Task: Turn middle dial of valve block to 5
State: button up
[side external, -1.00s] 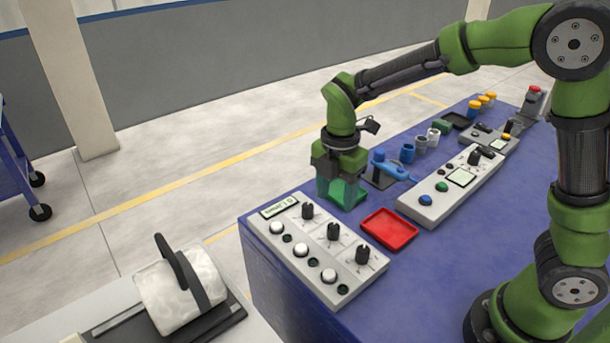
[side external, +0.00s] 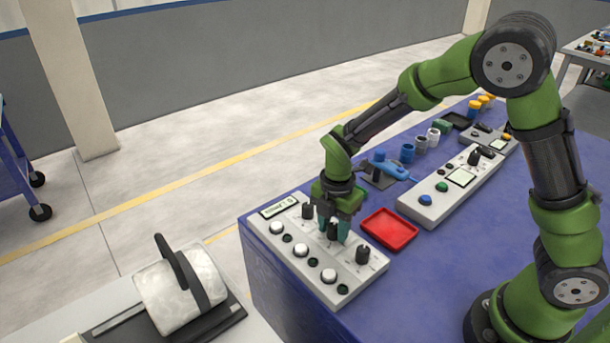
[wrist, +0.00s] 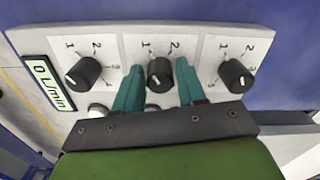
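The valve block (side external: 365,285) is a light grey box with a row of three black dials, white buttons and a small display (wrist: 48,84) reading 0 L/min. The middle dial (wrist: 159,73) sits between the two teal fingers of my gripper (wrist: 158,84) in the wrist view. The fingers are open, one on each side of it, with small gaps. The scale shows 1 and 2 above the dial; higher numbers there are hidden. In the side view my gripper (side external: 333,229) is down over the block. The other dials are the left (wrist: 83,71) and right (wrist: 235,76) ones in the wrist view.
A red tray (side external: 389,229) lies just right of the block. A second control box (side external: 430,207) with blue and green buttons and a blue tool (side external: 390,168) stand beyond it. Blue table top is free in front of these.

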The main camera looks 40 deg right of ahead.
grip_shut()
